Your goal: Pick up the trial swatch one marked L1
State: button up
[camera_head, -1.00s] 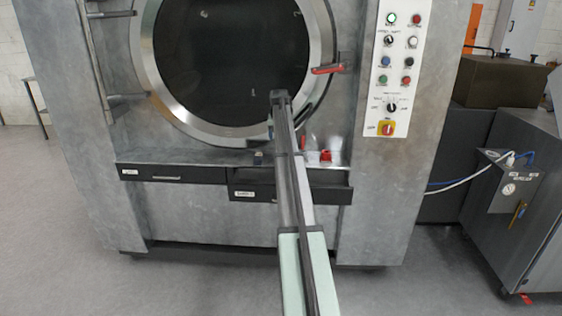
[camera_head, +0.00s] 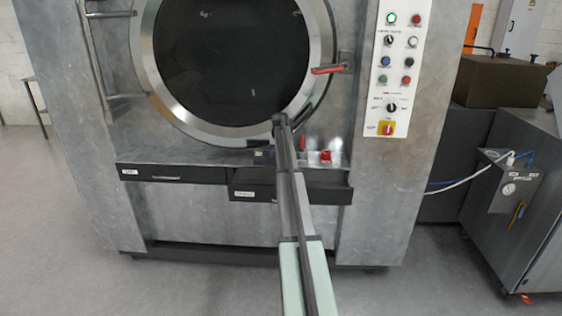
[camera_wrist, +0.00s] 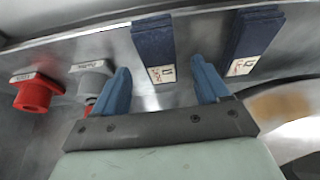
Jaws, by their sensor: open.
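Two dark blue swatches with small white labels rest on the metal ledge in the wrist view. One swatch (camera_wrist: 152,42) is at the centre and the other swatch (camera_wrist: 257,32) is to its right. The label prints are too small and blurred for me to tell which reads L1. My gripper (camera_wrist: 161,66) has its two blue fingers apart and nothing held. The labelled end of the centre swatch shows between the fingertips, and I cannot tell how far above the ledge they are. In the head view my arm hides most of this area.
A red cap (camera_wrist: 37,95) and a grey cap (camera_wrist: 92,77) with tags stand left of the swatches. The washer's round dark door (camera_head: 230,60) rises behind the ledge. Black drawers (camera_head: 172,173) sit below it, the right one slightly pulled out.

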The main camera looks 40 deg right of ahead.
jog(key=shift+x, duration=1.25)
jog(key=shift+f, duration=0.15)
jog(key=shift+c, duration=0.3)
jog(key=c, duration=1.1)
